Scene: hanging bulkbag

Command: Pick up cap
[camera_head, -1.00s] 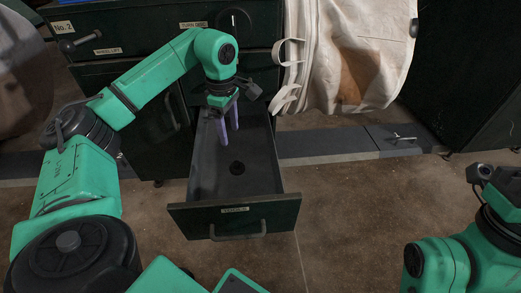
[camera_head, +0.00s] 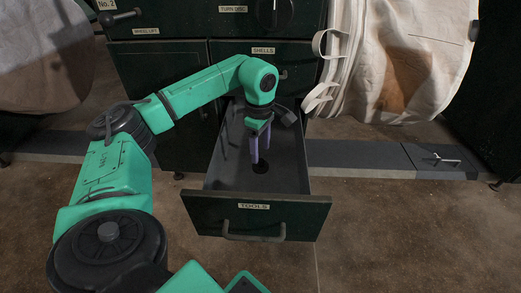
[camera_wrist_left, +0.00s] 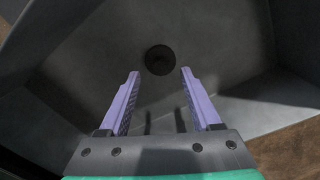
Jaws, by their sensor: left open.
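The cap is a small round black disc (camera_head: 260,168) lying on the floor of the open drawer marked TOOLS (camera_head: 256,216). It also shows in the left wrist view (camera_wrist_left: 160,60), beyond the fingertips and between their lines. My left gripper (camera_head: 261,160) points down into the drawer, with its two purple fingers apart and nothing between them. In the left wrist view the fingers (camera_wrist_left: 159,72) are spread wider than the cap. The gripper is above the cap; the exact gap is hard to tell. My right gripper is out of view.
The drawer's side walls stand close around my left gripper. A dark cabinet (camera_head: 170,85) with a closed SHELLS drawer stands behind. A stained white bulk bag (camera_head: 400,65) with loops hangs at the right. The rest of the drawer floor looks bare.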

